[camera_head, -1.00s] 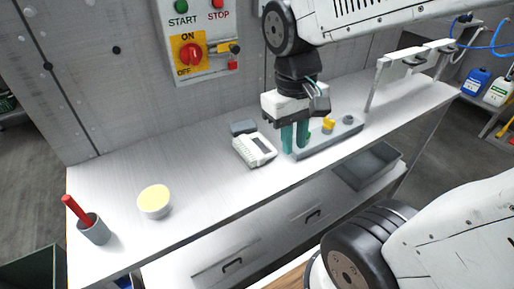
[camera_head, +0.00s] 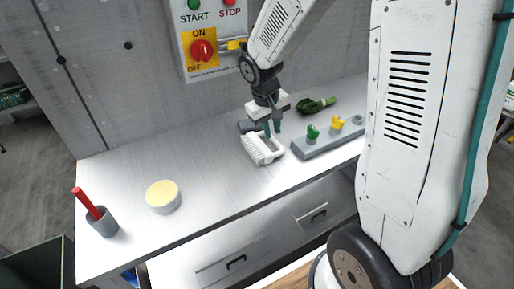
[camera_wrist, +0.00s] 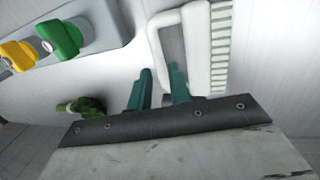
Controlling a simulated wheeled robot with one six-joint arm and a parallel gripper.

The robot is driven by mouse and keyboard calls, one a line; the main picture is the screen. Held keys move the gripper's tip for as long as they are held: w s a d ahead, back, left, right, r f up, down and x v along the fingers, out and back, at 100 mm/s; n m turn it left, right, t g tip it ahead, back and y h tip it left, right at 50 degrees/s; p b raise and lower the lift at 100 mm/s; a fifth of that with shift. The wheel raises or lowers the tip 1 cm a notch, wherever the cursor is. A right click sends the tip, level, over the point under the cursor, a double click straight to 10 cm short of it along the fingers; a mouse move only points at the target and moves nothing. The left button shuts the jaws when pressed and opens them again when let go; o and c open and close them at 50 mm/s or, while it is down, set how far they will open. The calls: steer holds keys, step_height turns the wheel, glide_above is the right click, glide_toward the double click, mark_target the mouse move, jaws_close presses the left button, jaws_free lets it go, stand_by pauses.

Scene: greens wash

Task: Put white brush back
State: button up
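The white brush (camera_head: 258,150) lies on the grey bench, left of a grey block with knobs. Its bristles and looped handle also show in the wrist view (camera_wrist: 196,45). My gripper (camera_head: 272,129) is at the brush's handle end, pointing down. In the wrist view, my teal fingers (camera_wrist: 161,78) stand apart, one inside the handle loop and one outside it, with the handle's side bar between them. I see no firm grip on the bar. Where the brush belongs is not clear from these frames.
The grey block (camera_head: 322,144) carries a green knob (camera_head: 312,131) and a yellow knob (camera_head: 337,123). A dark green leafy thing (camera_head: 316,105) lies behind it. A round tub (camera_head: 163,197) and a cup (camera_head: 103,223) with a red stick stand left. The bench between is clear.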

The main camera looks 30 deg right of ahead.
mark_target(274, 140)
steer(key=f, duration=0.4)
steer(key=shift+s+d, duration=0.1)
steer(key=shift+d, duration=0.3)
jaws_close()
